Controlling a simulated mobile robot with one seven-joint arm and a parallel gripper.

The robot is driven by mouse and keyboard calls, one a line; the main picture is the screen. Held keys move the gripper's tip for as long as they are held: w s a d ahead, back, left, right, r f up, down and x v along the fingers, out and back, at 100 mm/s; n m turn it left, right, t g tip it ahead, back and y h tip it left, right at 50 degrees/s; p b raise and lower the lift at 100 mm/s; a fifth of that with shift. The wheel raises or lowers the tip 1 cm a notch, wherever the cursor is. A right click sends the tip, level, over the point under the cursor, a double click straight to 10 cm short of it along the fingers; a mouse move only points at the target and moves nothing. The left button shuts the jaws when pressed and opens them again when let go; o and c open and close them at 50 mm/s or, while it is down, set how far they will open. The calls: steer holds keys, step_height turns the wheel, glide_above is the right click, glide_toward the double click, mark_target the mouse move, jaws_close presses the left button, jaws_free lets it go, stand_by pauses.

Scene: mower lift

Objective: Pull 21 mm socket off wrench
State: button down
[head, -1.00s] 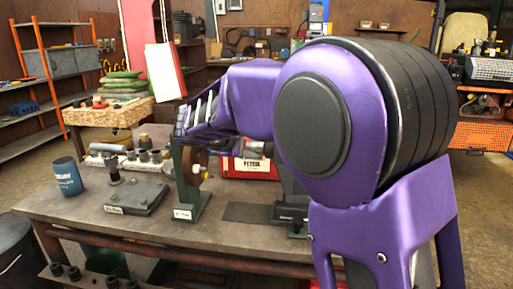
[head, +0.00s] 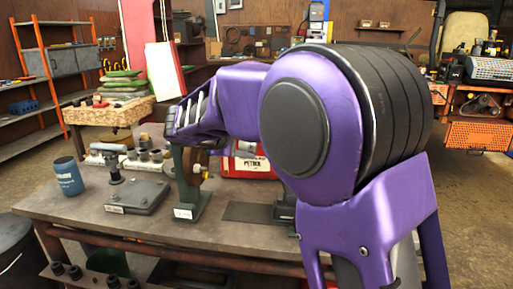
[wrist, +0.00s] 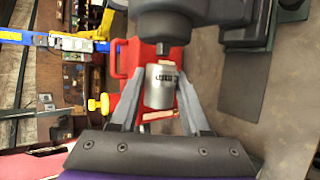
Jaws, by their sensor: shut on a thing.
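In the wrist view, my gripper (wrist: 160,92) is shut on a silver cylindrical socket (wrist: 160,88) with dark marking on its side. The dark wrench head (wrist: 166,24) is just above the socket in the picture, with a narrow dark neck (wrist: 163,49) between them. I cannot tell whether the socket is still seated on it.
A dark green labelled stand (head: 188,190) stands on the workbench (head: 235,232), with a red petrol can (head: 252,168) behind it. A grey plate fixture (head: 137,195) and a blue cup (head: 68,177) are to the left. A yellow knob (wrist: 98,104) is beside my left finger.

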steer(key=shift+r+p, duration=3.2)
steer(key=shift+r, duration=1.35)
steer(key=shift+f, duration=0.1)
